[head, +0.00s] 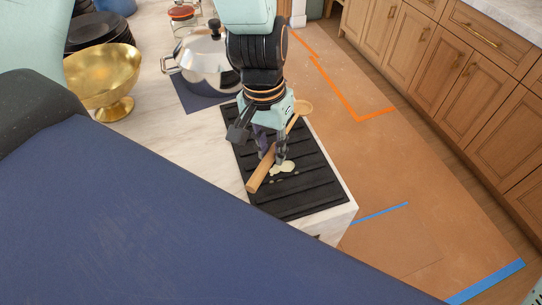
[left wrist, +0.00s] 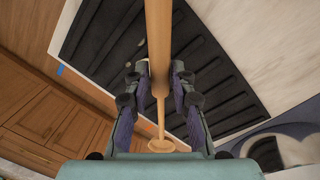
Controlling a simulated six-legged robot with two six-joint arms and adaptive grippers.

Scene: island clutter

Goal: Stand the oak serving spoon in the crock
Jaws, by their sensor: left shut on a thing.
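The oak serving spoon (head: 258,176) is held by my left gripper (head: 273,155) over the black ribbed mat. In the head view it slants, with its bowl at the upper right and its thick handle end at the lower left. In the left wrist view the spoon (left wrist: 158,45) runs between the fingers, with its bowl (left wrist: 163,145) at the bottom. My left gripper (left wrist: 155,78) is shut on the handle. I cannot pick out the crock for sure; a blue vessel (head: 116,5) is cut off at the top edge. My right gripper is not in view.
The black ribbed mat (head: 305,205) lies at the counter's end, with a pale spill (head: 284,168) on it. A steel pot (head: 205,68), brass bowl (head: 103,75), dark plates (head: 97,28) and a red-lidded jar (head: 183,14) stand behind. Wooden cabinets (head: 465,75) line the right.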

